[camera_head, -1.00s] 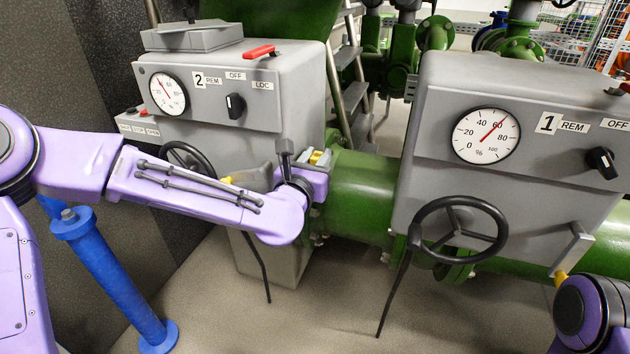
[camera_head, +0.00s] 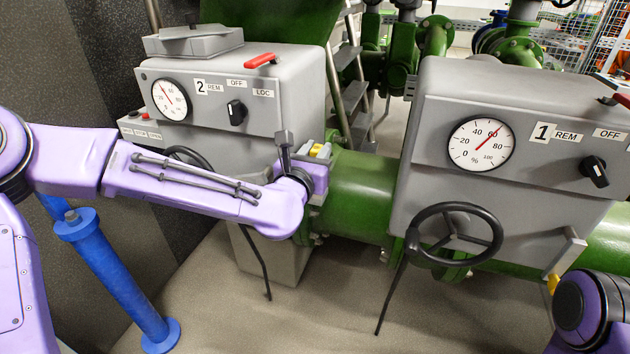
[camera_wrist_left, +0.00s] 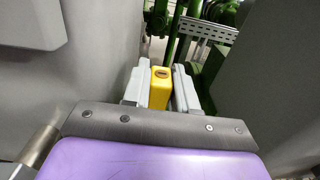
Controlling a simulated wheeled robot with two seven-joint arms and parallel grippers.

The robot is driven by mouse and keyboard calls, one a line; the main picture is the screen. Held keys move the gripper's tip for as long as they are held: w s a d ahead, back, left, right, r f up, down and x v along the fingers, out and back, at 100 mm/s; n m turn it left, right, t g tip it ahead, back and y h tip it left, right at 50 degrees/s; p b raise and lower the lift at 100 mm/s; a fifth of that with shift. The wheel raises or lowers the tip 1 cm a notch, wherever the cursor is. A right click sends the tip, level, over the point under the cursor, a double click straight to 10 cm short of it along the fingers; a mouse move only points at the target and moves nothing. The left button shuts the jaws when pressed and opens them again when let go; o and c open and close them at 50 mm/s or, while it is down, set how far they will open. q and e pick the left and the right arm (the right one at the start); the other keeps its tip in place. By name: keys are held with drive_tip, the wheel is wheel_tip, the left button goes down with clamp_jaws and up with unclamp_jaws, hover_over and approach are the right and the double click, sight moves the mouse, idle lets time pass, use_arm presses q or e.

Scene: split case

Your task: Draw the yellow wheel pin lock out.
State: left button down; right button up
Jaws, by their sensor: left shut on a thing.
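My left gripper (camera_head: 318,153) is shut on a yellow block, which I take to be the yellow wheel pin lock (camera_head: 321,150). It is at the right side of the grey case marked 2. In the left wrist view the yellow pin lock (camera_wrist_left: 160,88) stands between the two grey fingers (camera_wrist_left: 160,90), with a dark slot on its top. Its lower part is hidden, so I cannot tell whether it still sits in anything. My right gripper is out of view; only part of my right arm shows at the lower right.
Case 2 (camera_head: 215,65) has a partly hidden black handwheel (camera_head: 187,155) behind my left arm. Case 1 (camera_head: 480,90) stands to the right, with its own handwheel (camera_head: 455,235). A green pipe (camera_head: 360,195) joins them. A blue post (camera_head: 115,280) stands at the lower left.

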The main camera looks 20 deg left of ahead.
sight(317, 148)
use_arm(q)
drive_tip(key=shift+r+p, duration=0.95)
drive_tip(key=shift+r, duration=0.6)
